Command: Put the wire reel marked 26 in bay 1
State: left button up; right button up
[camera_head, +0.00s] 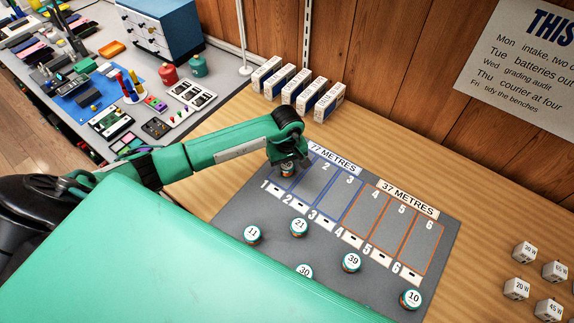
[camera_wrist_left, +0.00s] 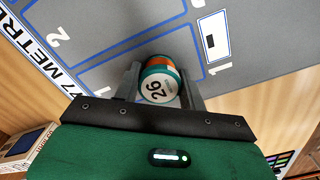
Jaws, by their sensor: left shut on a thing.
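The wire reel marked 26 (camera_wrist_left: 155,90), teal and orange with a white face, is between the fingers of my left gripper (camera_wrist_left: 160,86). In the head view my left gripper (camera_head: 287,163) is at the mat's left end, shut on the reel (camera_head: 287,171). The reel is over or within blue-outlined bay 1 (camera_wrist_left: 192,57), beside the number 1. I cannot tell whether its underside touches the mat. The gripper hides part of bay 1 in the head view. My right gripper is not in view.
The grey mat (camera_head: 448,262) has several numbered bays. Reels marked 11 (camera_head: 252,234), 21 (camera_head: 299,227), 30 (camera_head: 304,271), 39 (camera_head: 351,262) and 10 (camera_head: 410,299) stand in front of them. White boxes (camera_head: 327,103) line the wall behind. Marked cubes (camera_head: 524,251) are at right.

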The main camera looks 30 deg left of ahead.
aim_at(287, 165)
pick_arm(q)
jog(key=shift+f, duration=0.2)
jog(key=o, duration=1)
jog(key=shift+r, duration=0.1)
jog(key=shift+c, duration=0.2)
jog(key=shift+r, duration=0.5)
notch_tip(287, 165, up, 11)
jog(key=b, duration=0.3)
jog(key=shift+r, duration=0.15)
